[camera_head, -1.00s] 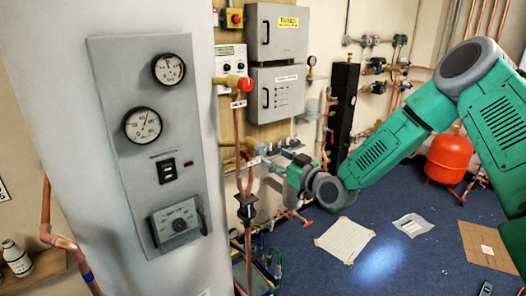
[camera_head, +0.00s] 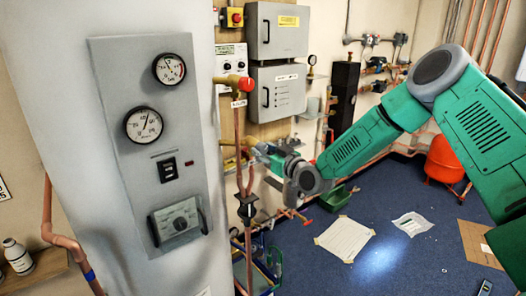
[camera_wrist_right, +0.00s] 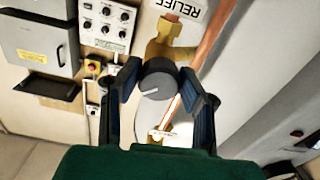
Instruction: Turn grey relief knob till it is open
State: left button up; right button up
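The grey relief knob (camera_wrist_right: 156,80), with a pale line on its face, sits on a brass valve (camera_wrist_right: 172,45) beside an upside-down "RELIEF" label (camera_wrist_right: 181,8) in the right wrist view. My right gripper (camera_wrist_right: 160,88) is open, with one dark finger on each side of the knob. I cannot tell whether either finger touches it. In the head view the right gripper (camera_head: 256,150) is at the copper pipes beside the grey panel, and I cannot make out the knob there. My left gripper is not in view.
A red knob (camera_head: 246,85) on a brass fitting is above my right gripper. The grey panel (camera_head: 158,140) with two gauges stands to the left. Grey electrical boxes (camera_head: 278,30) hang behind. Papers (camera_head: 345,238) lie on the blue floor.

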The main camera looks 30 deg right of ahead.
jog(key=shift+f+m+b, duration=0.1)
jog(key=shift+m+b, duration=0.3)
jog(key=shift+b, duration=0.1)
jog(key=shift+m, duration=0.5)
jog(key=o, duration=1.1)
jog(key=shift+d, duration=0.1)
jog(key=shift+s, duration=0.1)
jog(key=s, duration=0.7)
jog(key=s+d, duration=0.1)
jog(key=s, duration=0.3)
jog(key=shift+s, duration=0.35)
